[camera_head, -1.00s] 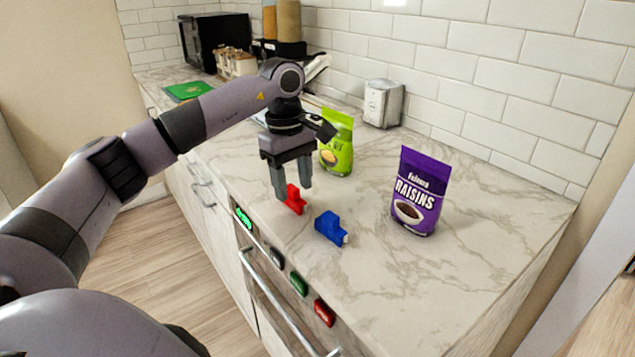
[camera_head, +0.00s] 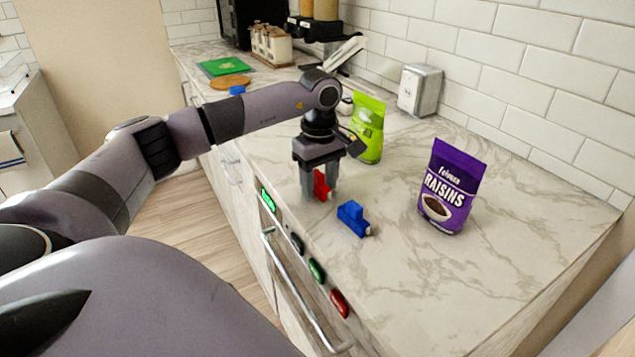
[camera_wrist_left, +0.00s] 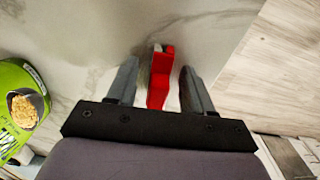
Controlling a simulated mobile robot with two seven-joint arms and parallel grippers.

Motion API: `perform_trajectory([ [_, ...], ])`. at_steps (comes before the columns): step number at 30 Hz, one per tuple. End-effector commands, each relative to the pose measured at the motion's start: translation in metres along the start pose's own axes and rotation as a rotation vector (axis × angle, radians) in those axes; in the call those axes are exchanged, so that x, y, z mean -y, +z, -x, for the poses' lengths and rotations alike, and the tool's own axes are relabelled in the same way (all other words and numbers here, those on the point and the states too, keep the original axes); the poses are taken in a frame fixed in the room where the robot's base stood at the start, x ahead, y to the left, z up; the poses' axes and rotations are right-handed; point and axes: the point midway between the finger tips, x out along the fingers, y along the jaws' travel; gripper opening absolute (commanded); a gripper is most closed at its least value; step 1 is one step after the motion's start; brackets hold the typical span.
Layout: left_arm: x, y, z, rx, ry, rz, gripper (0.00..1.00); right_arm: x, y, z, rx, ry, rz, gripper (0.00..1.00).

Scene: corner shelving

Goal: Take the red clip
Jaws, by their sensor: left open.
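The red clip (camera_head: 321,186) stands on the marble counter near its front edge. My left gripper (camera_head: 319,190) points down over it, with its fingers on either side of the clip. In the left wrist view, the red clip (camera_wrist_left: 161,78) lies between the two open fingers of the left gripper (camera_wrist_left: 160,85), with a gap visible on both sides. A blue clip (camera_head: 353,218) is on the counter just right of the gripper. My right gripper is not in view.
A green bag (camera_head: 369,128) stands behind the gripper, and a purple raisins bag (camera_head: 450,187) stands to the right. A metal napkin holder (camera_head: 419,90) is by the tiled wall. The counter's front edge has a handle (camera_head: 292,290) and several buttons below.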

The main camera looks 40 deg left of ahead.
Motion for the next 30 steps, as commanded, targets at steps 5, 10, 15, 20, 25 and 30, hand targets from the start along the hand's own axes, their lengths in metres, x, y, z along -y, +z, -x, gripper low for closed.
perform_trajectory([
  [5, 0.0, 0.0, 0.0, 0.0, 0.0, 0.0, 0.32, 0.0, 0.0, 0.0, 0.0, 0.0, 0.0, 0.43],
  [10, 0.0, 0.0, 0.001, 0.0, 0.0, 0.0, 0.0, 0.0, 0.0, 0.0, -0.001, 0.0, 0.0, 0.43],
  [15, 0.0, 0.0, 0.001, 0.0, 0.0, 0.0, 0.0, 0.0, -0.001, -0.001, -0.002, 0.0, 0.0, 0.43],
  [20, 0.0, 0.0, 0.002, 0.0, 0.001, 0.0, 0.0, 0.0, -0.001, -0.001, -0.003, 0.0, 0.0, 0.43],
  [25, -0.001, 0.0, 0.011, 0.0, 0.003, 0.0, 0.0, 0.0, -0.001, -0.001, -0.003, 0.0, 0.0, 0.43],
  [30, -0.001, 0.0, 0.036, 0.0, 0.005, 0.0, 0.0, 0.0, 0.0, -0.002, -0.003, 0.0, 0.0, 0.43],
])
